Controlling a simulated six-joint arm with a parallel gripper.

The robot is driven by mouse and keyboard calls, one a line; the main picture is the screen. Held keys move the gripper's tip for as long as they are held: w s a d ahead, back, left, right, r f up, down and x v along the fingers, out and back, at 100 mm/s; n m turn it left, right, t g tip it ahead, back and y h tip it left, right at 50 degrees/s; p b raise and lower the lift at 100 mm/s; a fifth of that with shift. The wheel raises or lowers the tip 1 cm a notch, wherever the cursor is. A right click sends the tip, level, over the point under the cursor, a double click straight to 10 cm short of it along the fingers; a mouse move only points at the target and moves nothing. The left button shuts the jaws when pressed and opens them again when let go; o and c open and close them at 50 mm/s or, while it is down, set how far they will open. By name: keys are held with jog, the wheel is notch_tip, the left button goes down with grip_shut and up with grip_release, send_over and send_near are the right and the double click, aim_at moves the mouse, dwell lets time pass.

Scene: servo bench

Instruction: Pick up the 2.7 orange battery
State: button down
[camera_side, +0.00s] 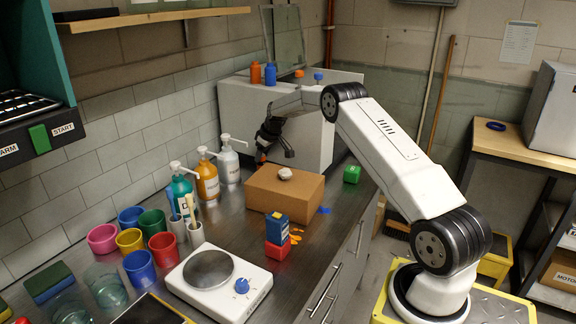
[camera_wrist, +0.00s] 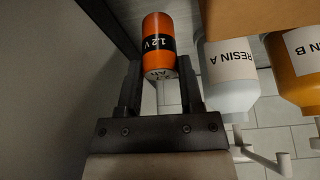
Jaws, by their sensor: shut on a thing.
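An orange battery (camera_wrist: 158,45) with a black band and a silver end sits between the two fingers of my gripper (camera_wrist: 160,82) in the wrist view. The band carries a voltage marking that is turned over; I cannot read it surely as 2.7. The gripper is shut on this battery. In the side view my gripper (camera_side: 272,140) hangs above the back of the bench, just behind and left of the cardboard box. Only a small bit of orange shows at its fingers there.
A cardboard box (camera_side: 284,192) with a pale lump on top stands below right of the gripper. Pump bottles, white (camera_side: 229,165) and orange (camera_side: 207,180), stand left. A white cabinet (camera_side: 305,140) behind bears orange and blue items.

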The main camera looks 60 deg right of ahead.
notch_tip(320, 180, up, 15)
jog(key=shift+r, duration=0.15)
dwell(0.4)
dwell(1.0)
